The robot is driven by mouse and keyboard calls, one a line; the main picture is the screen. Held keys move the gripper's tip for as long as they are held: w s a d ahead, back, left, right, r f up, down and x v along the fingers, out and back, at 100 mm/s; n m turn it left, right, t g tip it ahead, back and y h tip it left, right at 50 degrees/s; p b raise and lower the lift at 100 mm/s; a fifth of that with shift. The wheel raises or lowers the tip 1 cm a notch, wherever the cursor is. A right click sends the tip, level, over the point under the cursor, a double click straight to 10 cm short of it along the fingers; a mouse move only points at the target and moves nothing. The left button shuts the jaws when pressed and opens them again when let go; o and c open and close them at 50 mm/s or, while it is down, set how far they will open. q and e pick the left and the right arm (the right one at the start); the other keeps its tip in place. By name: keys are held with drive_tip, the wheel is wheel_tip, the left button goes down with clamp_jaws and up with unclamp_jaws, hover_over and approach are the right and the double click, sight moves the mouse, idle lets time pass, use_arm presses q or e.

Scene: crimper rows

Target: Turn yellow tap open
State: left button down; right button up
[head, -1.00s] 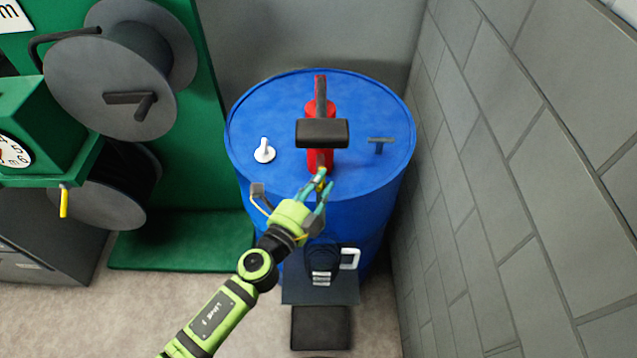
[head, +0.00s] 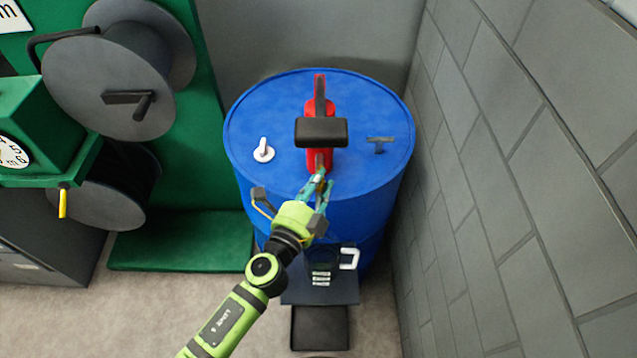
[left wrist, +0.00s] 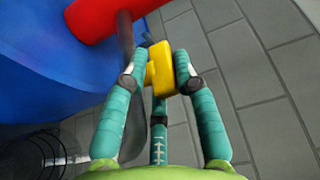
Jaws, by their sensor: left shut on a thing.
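The yellow tap (left wrist: 159,68) shows in the left wrist view, between the fingers of my left gripper (left wrist: 157,76). The gripper is shut on it. A grey stem (left wrist: 126,40) stands beside it, under a red cylinder (left wrist: 92,14). In the head view my left gripper (head: 321,185) is at the front edge of the blue drum (head: 215,122), just below the red body (head: 319,158) on its top. There the fingers hide most of the tap. My right gripper is not in view.
A white fitting (head: 263,150) and a grey T-handle (head: 380,143) stand on the drum. A dark container with a white handle (head: 349,258) sits below on a dark stand (head: 320,293). A brick wall (head: 520,200) is close on the right; green equipment with reels (head: 110,90) is left.

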use_arm(q)
drive_tip(key=shift+w+a+r+t+y, duration=0.15)
drive_tip(key=shift+w+r+t+y, duration=0.2)
drive_tip(key=shift+r, duration=0.2)
idle(2.3)
drive_tip(key=shift+s, duration=0.1)
idle(0.4)
drive_tip(key=c, duration=1.1)
unclamp_jaws()
drive_tip(key=shift+n, duration=0.3)
drive_tip(key=shift+s+f, duration=0.15)
drive_tip(key=shift+s+f, duration=0.1)
drive_tip(key=shift+s, duration=0.15)
drive_tip(key=v, duration=1.1)
drive_tip(key=shift+s+a, duration=0.15)
drive_tip(key=shift+a, duration=0.15)
